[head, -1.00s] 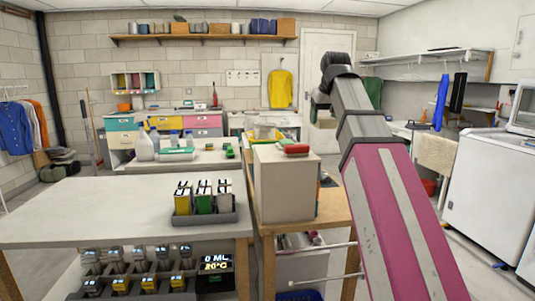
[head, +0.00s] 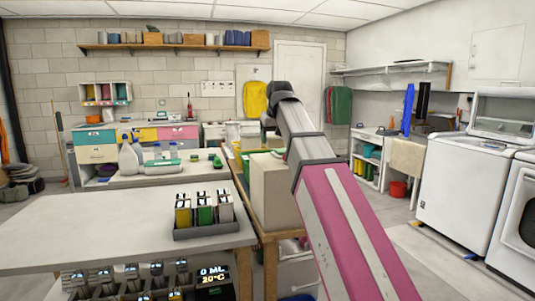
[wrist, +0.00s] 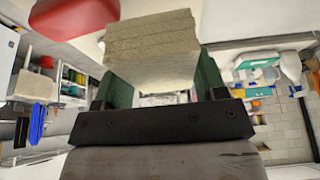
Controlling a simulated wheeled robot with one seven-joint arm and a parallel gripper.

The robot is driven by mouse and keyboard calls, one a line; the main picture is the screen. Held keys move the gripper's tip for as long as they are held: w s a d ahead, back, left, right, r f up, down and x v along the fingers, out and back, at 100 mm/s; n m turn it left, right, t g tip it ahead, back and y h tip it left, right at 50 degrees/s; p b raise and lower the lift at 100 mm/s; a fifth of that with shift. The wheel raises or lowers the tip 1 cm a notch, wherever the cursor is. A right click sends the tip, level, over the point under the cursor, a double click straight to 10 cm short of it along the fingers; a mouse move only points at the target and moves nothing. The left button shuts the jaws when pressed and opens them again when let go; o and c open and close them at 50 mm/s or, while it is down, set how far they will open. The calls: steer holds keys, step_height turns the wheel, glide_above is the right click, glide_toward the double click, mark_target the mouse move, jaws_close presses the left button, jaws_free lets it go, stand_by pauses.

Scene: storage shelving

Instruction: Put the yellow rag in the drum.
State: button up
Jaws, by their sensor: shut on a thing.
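In the wrist view, my gripper (wrist: 158,88) is shut on a pale yellow folded block, which looks like the yellow rag (wrist: 150,38), held between its two dark green fingers. In the head view, my gripper's dark end (head: 270,112) points away over the tables, and the rag is hidden there. A white front-loading machine (head: 522,215) stands at the far right, cut by the frame edge. Its dark round door shows in part, and I cannot see inside its drum.
A white machine with a raised lid (head: 468,180) stands left of the front-loader. A grey worktable (head: 90,225) with a tray of small boxes (head: 205,230) lies at left. A beige box (head: 272,190) stands beside my arm. The floor (head: 425,250) before the machines looks clear.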

mark_target(266, 160)
steer(key=w+a+f, duration=0.2)
steer(key=w, duration=0.1)
steer(key=shift+f, duration=0.1)
steer(key=shift+s+f, duration=0.1)
steer(key=shift+f, duration=1.9)
steer(key=o, duration=1)
steer(key=shift+f, duration=0.1)
